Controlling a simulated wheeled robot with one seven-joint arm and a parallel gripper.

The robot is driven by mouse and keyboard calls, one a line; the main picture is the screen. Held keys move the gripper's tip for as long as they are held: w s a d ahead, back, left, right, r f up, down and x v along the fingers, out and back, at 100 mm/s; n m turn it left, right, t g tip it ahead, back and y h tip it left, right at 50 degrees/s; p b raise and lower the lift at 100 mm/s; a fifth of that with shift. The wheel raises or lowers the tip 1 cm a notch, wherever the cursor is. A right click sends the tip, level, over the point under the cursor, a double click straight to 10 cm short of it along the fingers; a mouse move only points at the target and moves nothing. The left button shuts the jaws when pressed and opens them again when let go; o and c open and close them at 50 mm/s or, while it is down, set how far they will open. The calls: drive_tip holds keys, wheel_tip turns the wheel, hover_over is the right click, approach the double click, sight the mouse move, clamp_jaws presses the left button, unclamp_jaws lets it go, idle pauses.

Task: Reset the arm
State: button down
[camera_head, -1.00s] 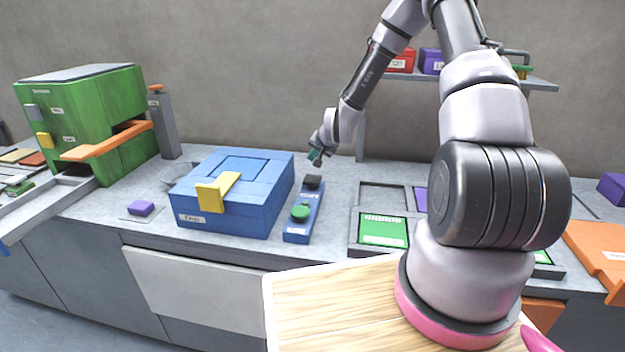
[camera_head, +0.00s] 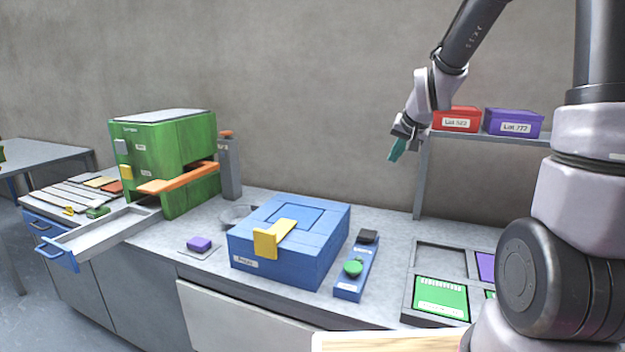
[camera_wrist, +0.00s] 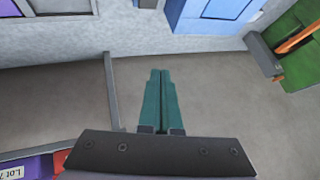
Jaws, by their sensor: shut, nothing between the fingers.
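My gripper (camera_head: 397,149) is raised above the counter at the right of the head view, in front of the wall and just left of the shelf. In the wrist view its teal fingers (camera_wrist: 160,95) lie together, with nothing between them. My arm comes down from the upper right of the head view. Below the gripper, and apart from it, stand a blue box (camera_head: 305,255) with a yellow handle and a blue block (camera_head: 352,285) with a green round button.
A shelf post (camera_head: 421,180) stands close to my gripper, with red (camera_head: 457,120) and purple (camera_head: 513,124) boxes on the shelf. A divided tray (camera_head: 410,285) lies at right. A green cabinet (camera_head: 165,165) stands at left beside an open drawer (camera_head: 105,232). Air above the blue box is clear.

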drive_tip(key=s+d+r, duration=0.1)
drive_tip(key=s+r, duration=0.6)
drive_tip(key=s, duration=0.5)
drive_tip(key=s+d+r, duration=0.1)
drive_tip(key=s+r, duration=0.6)
drive_tip(key=s, duration=0.6)
drive_tip(key=shift+s+d+g+y, duration=0.25)
drive_tip(key=shift+d+g+y, duration=0.05)
drive_tip(key=shift+y, duration=0.1)
idle(1.3)
